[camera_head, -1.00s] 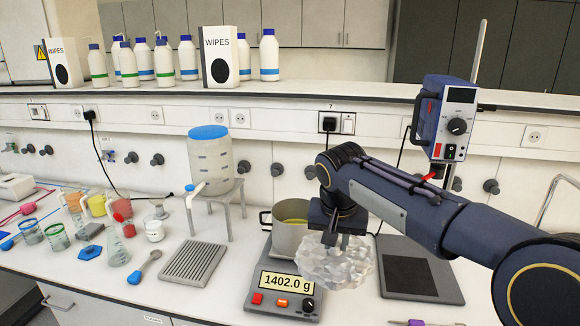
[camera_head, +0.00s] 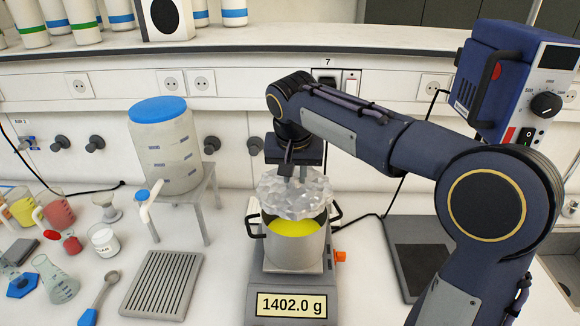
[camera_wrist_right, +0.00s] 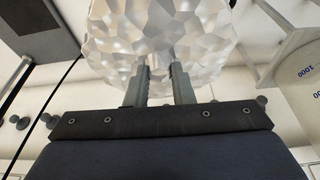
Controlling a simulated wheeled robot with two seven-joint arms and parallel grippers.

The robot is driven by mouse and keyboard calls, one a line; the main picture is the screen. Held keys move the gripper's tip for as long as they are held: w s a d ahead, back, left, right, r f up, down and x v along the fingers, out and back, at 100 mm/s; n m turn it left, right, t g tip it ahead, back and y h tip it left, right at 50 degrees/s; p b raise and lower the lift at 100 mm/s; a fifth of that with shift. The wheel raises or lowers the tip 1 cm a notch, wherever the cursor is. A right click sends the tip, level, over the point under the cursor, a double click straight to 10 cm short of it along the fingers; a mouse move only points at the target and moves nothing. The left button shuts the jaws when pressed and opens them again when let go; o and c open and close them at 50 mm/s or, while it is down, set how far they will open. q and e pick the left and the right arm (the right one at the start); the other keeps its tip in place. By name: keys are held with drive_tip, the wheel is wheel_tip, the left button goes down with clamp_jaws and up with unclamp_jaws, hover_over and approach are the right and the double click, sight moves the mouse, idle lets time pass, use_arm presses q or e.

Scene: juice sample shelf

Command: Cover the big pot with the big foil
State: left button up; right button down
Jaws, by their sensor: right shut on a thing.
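The big pot (camera_head: 296,249) is a grey metal pot with dark side handles and yellow liquid inside. It stands on the scale (camera_head: 291,303), which reads 1402.0 g. My right gripper (camera_head: 292,172) is above the pot, shut on the big foil (camera_head: 293,197), a crumpled silvery piece. The foil hangs over the pot's back part and hides the back of its rim; yellow liquid shows below it. I cannot tell whether it touches the rim. In the right wrist view, the two fingers (camera_wrist_right: 160,85) grip the foil (camera_wrist_right: 160,35). My left gripper is not in view.
A clear tank (camera_head: 165,150) with a blue lid stands on a metal stand left of the pot. A ribbed grey tray (camera_head: 163,285) and beakers lie further left. A dark plate (camera_head: 425,265) lies to the right, below a blue device (camera_head: 515,85).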

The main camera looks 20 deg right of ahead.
sight(295, 185)
drive_tip(key=shift+s+f, duration=0.2)
drive_tip(key=shift+f, duration=0.05)
drive_tip(key=shift+f+b, duration=0.25)
drive_tip(key=shift+b, duration=0.2)
drive_tip(key=shift+b+x, duration=0.6)
drive_tip(key=shift+x, duration=0.15)
wheel_tip(295, 185, down, 2)
drive_tip(key=shift+s+a+f+b, duration=0.1)
drive_tip(key=shift+s+b, duration=0.05)
drive_tip(key=shift+b, duration=0.75)
drive_tip(key=shift+f+b, duration=1.05)
drive_tip(key=shift+f, duration=0.3)
drive_tip(key=c, duration=1.2)
unclamp_jaws()
drive_tip(key=shift+o, duration=0.2)
